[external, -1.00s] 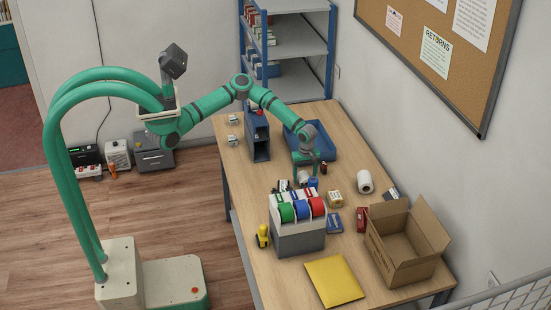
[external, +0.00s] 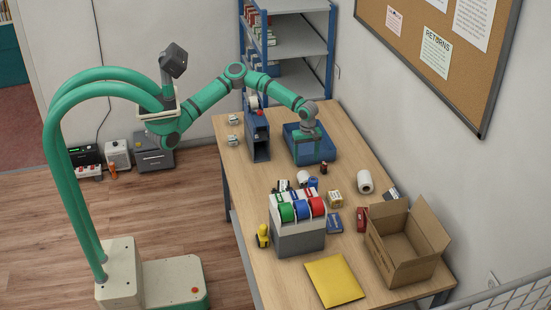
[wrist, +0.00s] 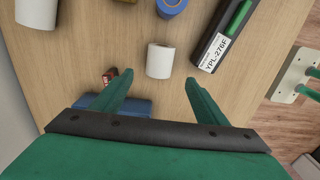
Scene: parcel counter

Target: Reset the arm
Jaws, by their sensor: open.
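My gripper (wrist: 157,80) is open, with nothing between its two green fingers in the wrist view. In the external view the arm's end hangs over or in front of the blue bin (external: 318,153). A small white roll (external: 303,176) stands on the table nearer the camera than the bin. In the wrist view a white roll (wrist: 160,60) stands beyond the fingertips, apart from them.
The wooden table (external: 350,222) also holds a grey holder (external: 300,240) with coloured rolls, a yellow envelope (external: 334,280), an open cardboard box (external: 405,245) and a larger white roll (external: 365,181). A blue-framed shelf (external: 290,50) stands behind.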

